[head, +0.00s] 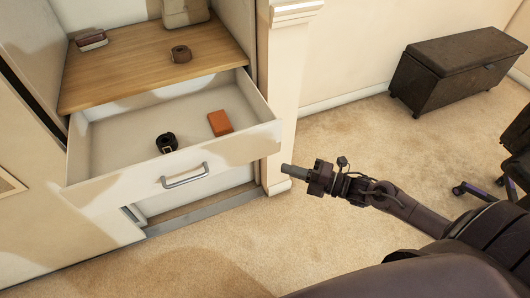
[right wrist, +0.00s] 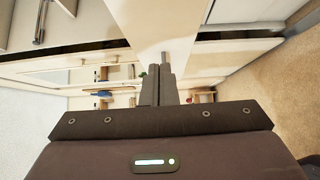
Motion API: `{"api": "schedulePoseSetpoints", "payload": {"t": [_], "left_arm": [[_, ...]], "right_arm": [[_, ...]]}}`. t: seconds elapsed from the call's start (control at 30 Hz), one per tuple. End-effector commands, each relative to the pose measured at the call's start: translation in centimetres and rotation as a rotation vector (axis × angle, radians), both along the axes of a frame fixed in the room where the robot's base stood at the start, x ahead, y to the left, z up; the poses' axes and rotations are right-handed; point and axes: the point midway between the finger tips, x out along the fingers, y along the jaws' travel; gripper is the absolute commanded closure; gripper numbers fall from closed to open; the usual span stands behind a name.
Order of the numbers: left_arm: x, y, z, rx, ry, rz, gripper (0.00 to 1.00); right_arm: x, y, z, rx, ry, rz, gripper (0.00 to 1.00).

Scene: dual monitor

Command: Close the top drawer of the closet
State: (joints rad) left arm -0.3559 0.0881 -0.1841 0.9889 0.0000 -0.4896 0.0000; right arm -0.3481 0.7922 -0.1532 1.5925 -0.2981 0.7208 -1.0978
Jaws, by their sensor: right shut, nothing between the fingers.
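The top drawer (head: 105,190) of the white closet (head: 50,215) is pulled out in the head view. It has a metal bar handle (head: 185,176) on its front. A coiled black belt (head: 167,143) and an orange-brown box (head: 220,123) lie inside it. My right gripper (head: 288,170) is shut and empty, pointing left, close to the right end of the drawer front. I cannot tell if it touches. In the right wrist view the gripper's fingers (right wrist: 162,85) are together, pointing at pale closet panels. My left gripper is not in view.
A white pillar (head: 283,90) stands right of the drawer. A dark storage bench (head: 455,70) stands at the back right. Carpet between is clear.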

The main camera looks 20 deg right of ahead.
Motion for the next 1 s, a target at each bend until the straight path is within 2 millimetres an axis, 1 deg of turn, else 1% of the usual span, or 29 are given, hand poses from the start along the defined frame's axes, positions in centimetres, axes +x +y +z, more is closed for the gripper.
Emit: {"api": "schedulePoseSetpoints", "payload": {"t": [0.03,0.1,0.33,0.43,0.6,0.73,1.0], "left_arm": [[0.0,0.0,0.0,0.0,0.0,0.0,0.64],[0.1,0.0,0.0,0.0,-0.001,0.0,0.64],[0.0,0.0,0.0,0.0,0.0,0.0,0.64],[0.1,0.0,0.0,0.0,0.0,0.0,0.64],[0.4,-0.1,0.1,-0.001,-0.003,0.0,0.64],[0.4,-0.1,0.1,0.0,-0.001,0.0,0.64],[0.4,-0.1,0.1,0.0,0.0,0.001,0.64]], "right_arm": [[0.9,0.8,0.1,0.003,-0.004,-0.002,1.0],[2.0,1.9,0.1,0.003,-0.004,-0.002,1.0],[5.5,5.3,0.1,0.003,-0.001,-0.003,1.0],[7.1,4.9,0.0,0.0,0.0,-0.005,1.0],[8.6,4.9,-0.1,0.0,0.001,-0.004,1.0],[9.0,4.9,-0.1,-0.001,0.002,-0.003,1.0],[9.0,4.9,-0.1,-0.001,0.004,-0.003,1.0]]}}
